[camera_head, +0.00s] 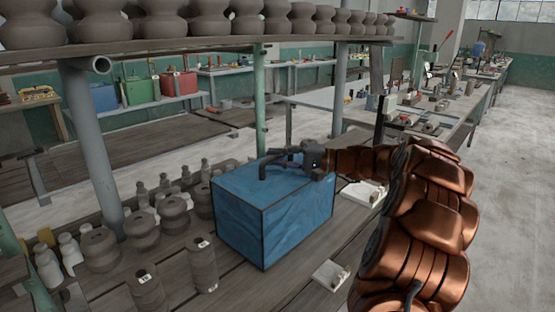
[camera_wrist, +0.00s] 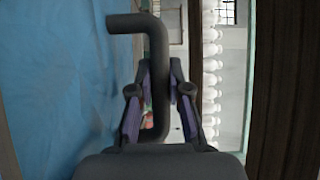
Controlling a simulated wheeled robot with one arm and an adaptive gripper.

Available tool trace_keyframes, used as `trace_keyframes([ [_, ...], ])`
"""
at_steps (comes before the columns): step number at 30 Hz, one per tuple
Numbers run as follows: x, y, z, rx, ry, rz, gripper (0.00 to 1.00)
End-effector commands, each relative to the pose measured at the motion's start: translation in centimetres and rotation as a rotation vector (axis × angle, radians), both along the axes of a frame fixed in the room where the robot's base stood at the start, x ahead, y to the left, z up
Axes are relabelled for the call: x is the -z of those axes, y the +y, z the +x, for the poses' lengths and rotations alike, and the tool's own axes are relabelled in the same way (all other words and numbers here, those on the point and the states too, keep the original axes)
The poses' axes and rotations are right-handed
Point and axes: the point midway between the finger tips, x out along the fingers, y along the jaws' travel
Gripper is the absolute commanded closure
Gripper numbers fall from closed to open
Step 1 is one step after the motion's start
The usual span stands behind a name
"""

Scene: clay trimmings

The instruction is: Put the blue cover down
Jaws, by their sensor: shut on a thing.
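The blue cover (camera_head: 240,222) is a box shape with dark edges and a black bent handle (camera_head: 263,170) on its top. It is upright over the plank shelf, and I cannot tell whether its lower edge touches the planks. My gripper (camera_head: 290,154) is at the top of the cover, shut on the handle. In the wrist view the handle (camera_wrist: 150,35) passes between the fingers of my gripper (camera_wrist: 160,72), with the blue cover (camera_wrist: 55,80) filling the left side. What is under the cover is hidden.
Several clay pots and bottles (camera_head: 141,230) stand left of the cover. Two labelled cylinders (camera_head: 202,265) stand close to its front left. A small white card (camera_head: 330,274) lies in front, another pale one (camera_head: 362,194) to the right. An upper shelf (camera_head: 200,48) with round pots and a post (camera_head: 92,150) are nearby.

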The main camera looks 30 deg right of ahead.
Motion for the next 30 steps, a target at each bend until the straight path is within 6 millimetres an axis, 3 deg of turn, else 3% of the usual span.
trace_keyframes([
  [14, 0.79, 0.01, -0.02, 0.000, -0.003, 0.000, 1.00],
  [15, 0.73, -0.01, -0.02, 0.000, -0.002, -0.001, 0.80],
  [21, 0.71, -0.01, -0.03, 0.000, -0.002, -0.001, 0.59],
  [30, 0.65, -0.01, -0.03, 0.001, -0.001, -0.001, 0.58],
])
